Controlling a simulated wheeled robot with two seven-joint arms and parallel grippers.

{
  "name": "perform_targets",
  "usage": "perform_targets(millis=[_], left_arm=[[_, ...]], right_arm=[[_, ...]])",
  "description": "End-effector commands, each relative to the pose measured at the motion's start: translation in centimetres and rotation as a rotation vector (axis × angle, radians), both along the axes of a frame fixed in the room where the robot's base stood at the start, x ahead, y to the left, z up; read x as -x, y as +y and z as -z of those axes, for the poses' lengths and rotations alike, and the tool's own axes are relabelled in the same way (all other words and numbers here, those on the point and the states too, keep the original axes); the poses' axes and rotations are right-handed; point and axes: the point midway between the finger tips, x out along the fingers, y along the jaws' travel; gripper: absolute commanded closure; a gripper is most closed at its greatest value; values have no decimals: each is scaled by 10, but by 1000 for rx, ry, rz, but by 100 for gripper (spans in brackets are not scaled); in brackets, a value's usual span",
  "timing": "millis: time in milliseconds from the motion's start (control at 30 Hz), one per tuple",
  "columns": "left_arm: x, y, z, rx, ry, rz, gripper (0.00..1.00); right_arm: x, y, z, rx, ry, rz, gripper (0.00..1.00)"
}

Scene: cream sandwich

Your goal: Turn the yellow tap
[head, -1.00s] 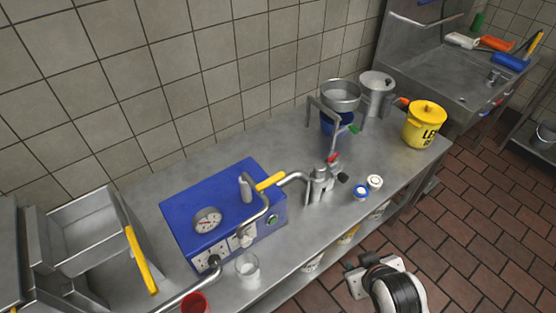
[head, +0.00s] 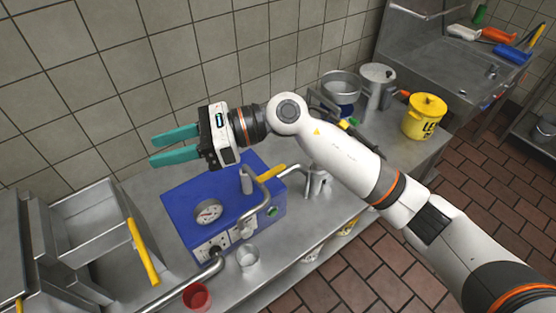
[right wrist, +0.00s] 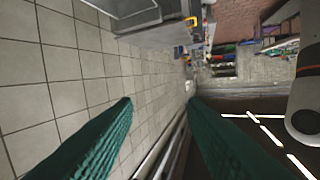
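A yellow tap handle (head: 271,173) sits on the bent metal pipe above the blue box (head: 175,205). A longer yellow handle (head: 143,252) stands at the front of the metal basin on the left. My right gripper (head: 153,149) is open and empty, with teal fingers pointing left. In the head view it shows above and left of the blue box, apart from both yellow handles. In the right wrist view its two fingers (right wrist: 160,103) are spread with nothing between them. My left gripper is not in view.
A red cup (head: 197,297) and a clear glass (head: 247,256) stand at the counter's front. A metal basin (head: 85,235) is at the left. A yellow pot (head: 424,118) stands at the right end. My right arm covers part of the counter's middle.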

Motion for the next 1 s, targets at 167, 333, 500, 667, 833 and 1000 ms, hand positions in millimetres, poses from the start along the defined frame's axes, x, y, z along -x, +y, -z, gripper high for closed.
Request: perform_targets(millis=[167, 333, 500, 667, 833, 1000], left_arm=[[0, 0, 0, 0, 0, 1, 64], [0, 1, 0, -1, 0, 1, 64], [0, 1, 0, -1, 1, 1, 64], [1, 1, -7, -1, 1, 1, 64], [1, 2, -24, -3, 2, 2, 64], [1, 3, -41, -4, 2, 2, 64]], right_arm=[[-41, -47, 64, 582, -454, -211, 62], [-92, -121, 71, 1032, -648, -324, 62], [-116, -164, 58, 1260, -692, -369, 62], [-119, -172, 63, 1302, -693, -378, 62], [-118, -172, 91, 1298, -689, -382, 62], [-117, -171, 126, 1297, -689, -381, 62]])
